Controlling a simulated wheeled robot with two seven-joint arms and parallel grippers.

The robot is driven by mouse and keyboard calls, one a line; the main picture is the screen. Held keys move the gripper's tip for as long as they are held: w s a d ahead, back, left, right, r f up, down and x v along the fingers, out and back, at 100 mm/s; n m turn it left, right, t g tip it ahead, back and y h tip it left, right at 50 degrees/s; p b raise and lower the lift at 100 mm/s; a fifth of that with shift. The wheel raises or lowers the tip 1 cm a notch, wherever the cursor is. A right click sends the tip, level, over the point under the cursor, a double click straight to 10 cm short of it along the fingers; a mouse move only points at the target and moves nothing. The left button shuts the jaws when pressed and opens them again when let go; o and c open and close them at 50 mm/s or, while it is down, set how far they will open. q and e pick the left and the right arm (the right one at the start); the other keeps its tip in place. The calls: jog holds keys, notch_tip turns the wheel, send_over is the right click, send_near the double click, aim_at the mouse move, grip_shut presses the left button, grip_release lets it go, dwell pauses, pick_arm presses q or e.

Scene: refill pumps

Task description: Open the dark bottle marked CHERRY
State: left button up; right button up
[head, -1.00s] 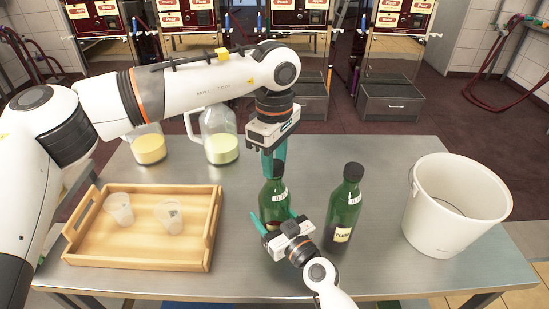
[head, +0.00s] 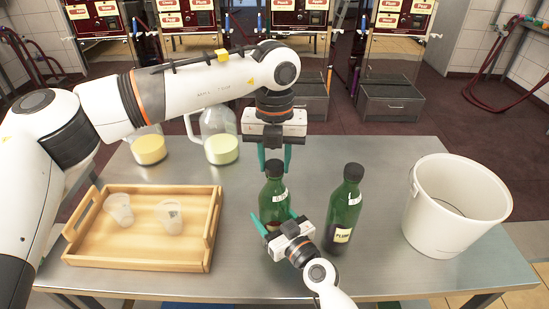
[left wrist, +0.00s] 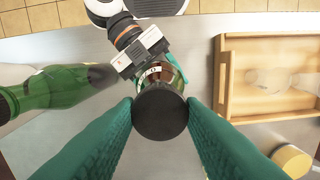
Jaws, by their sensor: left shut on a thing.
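A dark green bottle (head: 272,190) stands upright on the steel table, with its main label hidden behind my right gripper, so I cannot read its name. Its black cap (left wrist: 160,113) sits on the neck. My left gripper (head: 274,163) points straight down from above, its teal fingers shut on opposite sides of the cap. My right gripper (head: 275,221) comes from the front edge, low on the bottle, with its fingers around the body. A second green bottle (head: 345,205), labelled PLUM, stands just to the right with its black cap on.
A wooden tray (head: 140,265) with two clear cups is at the left. Two jugs, one yellow (head: 150,150) and one pale green (head: 222,150), stand at the back. A white bucket (head: 450,215) is at the right. The table is clear between the PLUM bottle and the bucket.

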aim_at(275, 164)
pick_arm(q)
jog(key=n, duration=0.4)
pick_arm(e)
jog(key=shift+f, duration=0.1)
pick_arm(q)
jog(key=n, duration=1)
jog(key=shift+n, duration=0.4)
jog(key=shift+r, duration=0.2)
jog(key=shift+r, duration=0.9)
jog(key=shift+r, duration=2.05)
pick_arm(e)
jog(key=o, duration=2)
jog(key=shift+c, duration=0.2)
